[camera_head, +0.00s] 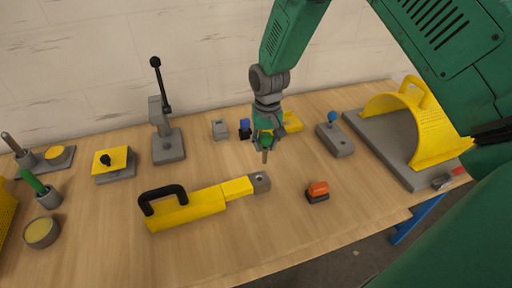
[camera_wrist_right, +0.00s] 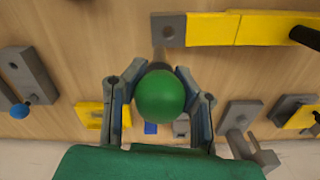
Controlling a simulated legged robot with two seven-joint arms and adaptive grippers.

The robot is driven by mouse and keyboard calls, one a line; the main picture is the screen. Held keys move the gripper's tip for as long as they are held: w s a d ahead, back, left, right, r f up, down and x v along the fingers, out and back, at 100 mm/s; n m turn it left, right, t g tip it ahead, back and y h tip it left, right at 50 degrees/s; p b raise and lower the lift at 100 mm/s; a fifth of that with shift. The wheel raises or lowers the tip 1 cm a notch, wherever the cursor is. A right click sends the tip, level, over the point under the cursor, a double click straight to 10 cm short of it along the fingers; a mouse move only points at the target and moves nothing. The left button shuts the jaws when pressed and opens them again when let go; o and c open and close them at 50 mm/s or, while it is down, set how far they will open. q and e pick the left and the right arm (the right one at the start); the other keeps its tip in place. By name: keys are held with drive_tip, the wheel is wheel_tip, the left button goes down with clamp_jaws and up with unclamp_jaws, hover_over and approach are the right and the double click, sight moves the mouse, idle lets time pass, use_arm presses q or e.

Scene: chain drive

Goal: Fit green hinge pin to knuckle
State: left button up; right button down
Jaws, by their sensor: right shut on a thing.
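My right gripper (camera_head: 266,134) is shut on the green hinge pin, and its grey shaft (camera_head: 265,155) points down below the fingers. In the right wrist view the pin's round green head (camera_wrist_right: 160,95) sits between the fingers (camera_wrist_right: 160,80) and hides most of the shaft. The knuckle (camera_head: 260,181) is a grey block with a hole, at the right end of a yellow bar (camera_head: 205,203) with a black handle. The pin is above the table, apart from the knuckle and a little behind it. The knuckle also shows in the right wrist view (camera_wrist_right: 170,30). My left gripper is not in view.
An orange-and-grey block (camera_head: 318,190) lies right of the knuckle. Behind are a lever press (camera_head: 168,145), a small grey block (camera_head: 220,130) and a grey block with a blue knob (camera_head: 336,140). A yellow arched guard (camera_head: 415,120) stands at right. The table in front is clear.

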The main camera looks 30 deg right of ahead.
drive_tip(key=shift+w+a+r, duration=0.1)
drive_tip(key=shift+a+r, duration=0.1)
drive_tip(key=shift+a, duration=0.7)
drive_tip(key=b, duration=0.3)
approach(260, 174)
drive_tip(key=shift+s+a+f, duration=0.5)
drive_tip(key=shift+s+a, duration=0.15)
drive_tip(key=shift+s+r+p, duration=0.1)
drive_tip(key=shift+p, duration=0.6)
idle(0.7)
drive_tip(key=shift+f+b, duration=2.05)
drive_tip(key=shift+f, duration=1.45)
drive_tip(key=c, duration=1.2)
unclamp_jaws()
